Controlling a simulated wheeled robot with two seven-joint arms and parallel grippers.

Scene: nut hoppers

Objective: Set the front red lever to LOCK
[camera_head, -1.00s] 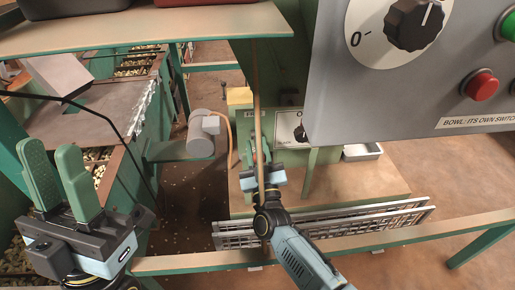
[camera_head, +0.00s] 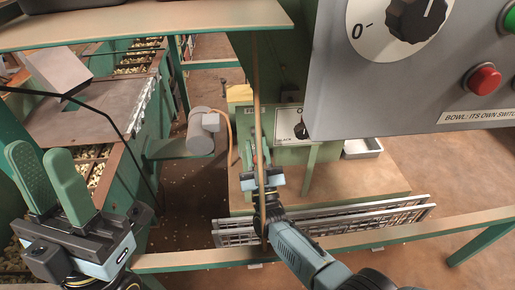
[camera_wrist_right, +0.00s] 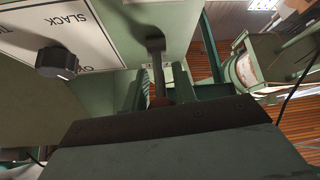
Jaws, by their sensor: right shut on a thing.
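The front red lever shows in the right wrist view as a grey shaft (camera_wrist_right: 158,72) from a slot in a green housing (camera_wrist_right: 188,20). Its red knob (camera_wrist_right: 160,102) sits at my right gripper's dark jaw, mostly hidden by it. In the head view my right gripper (camera_head: 257,150) is shut on the lever, in front of the green box and partly behind a thin upright post. No LOCK mark can be read. My left gripper (camera_head: 38,152) is open and empty at the lower left.
A grey switch panel (camera_head: 400,100) with a dial and red button fills the upper right. A black knob (camera_wrist_right: 57,60) on a plate reading SLACK is beside the lever. A green rail (camera_head: 380,232) and metal racks (camera_head: 340,222) lie in front. Nut hoppers (camera_head: 110,185) stand left.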

